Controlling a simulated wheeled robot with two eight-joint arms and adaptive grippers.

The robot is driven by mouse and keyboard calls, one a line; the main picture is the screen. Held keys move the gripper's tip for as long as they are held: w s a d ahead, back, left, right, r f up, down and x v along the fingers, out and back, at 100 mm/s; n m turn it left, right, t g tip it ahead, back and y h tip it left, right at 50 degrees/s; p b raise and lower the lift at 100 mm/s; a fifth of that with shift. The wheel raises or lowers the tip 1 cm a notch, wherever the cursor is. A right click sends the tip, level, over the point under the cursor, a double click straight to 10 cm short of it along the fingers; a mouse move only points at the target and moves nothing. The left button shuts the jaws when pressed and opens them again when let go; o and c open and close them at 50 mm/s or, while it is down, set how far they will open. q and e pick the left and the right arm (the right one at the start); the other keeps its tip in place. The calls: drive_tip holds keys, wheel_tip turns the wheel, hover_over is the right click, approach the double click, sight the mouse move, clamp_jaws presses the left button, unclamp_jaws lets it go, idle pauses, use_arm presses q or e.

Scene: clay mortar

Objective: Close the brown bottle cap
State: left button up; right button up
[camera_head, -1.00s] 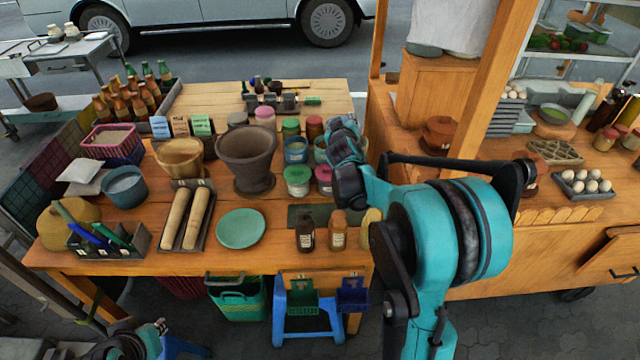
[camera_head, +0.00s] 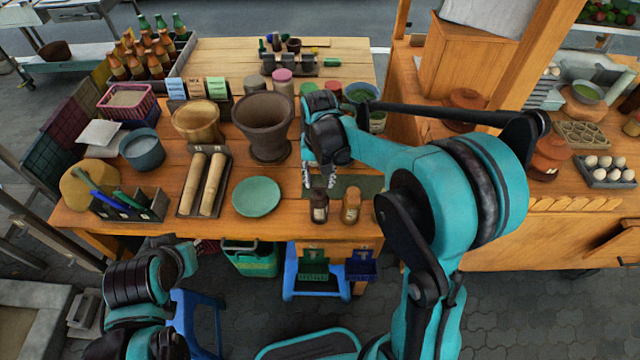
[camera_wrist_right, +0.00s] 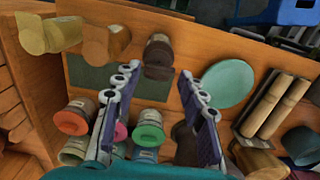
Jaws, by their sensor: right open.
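A small dark brown bottle (camera_head: 319,207) with a pale label stands at the table's front edge. In the right wrist view this brown bottle (camera_wrist_right: 158,52) shows its round brown top facing me; whether the cap is fully down I cannot tell. An amber bottle (camera_head: 350,205) stands to its right, and a yellowish one (camera_wrist_right: 50,35) beyond that, mostly hidden by my arm in the head view. My right gripper (camera_head: 319,182) is open and empty, just behind and above the brown bottle; its fingers (camera_wrist_right: 158,76) frame the bottle's top. My left arm is at lower left; its fingers cannot be made out.
A green plate (camera_head: 256,197) lies left of the bottles, with rolling pins in a tray (camera_head: 186,211) further left. A large clay pot (camera_head: 264,125) and lidded jars (camera_wrist_right: 148,132) stand behind, close to my right gripper. A dark green mat (camera_wrist_right: 92,75) lies behind the bottles.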

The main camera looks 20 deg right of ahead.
sight(319, 187)
drive_tip(key=shift+f, duration=1.2)
drive_tip(key=shift+c, duration=0.3)
clamp_jaws()
drive_tip(key=shift+s, duration=0.1)
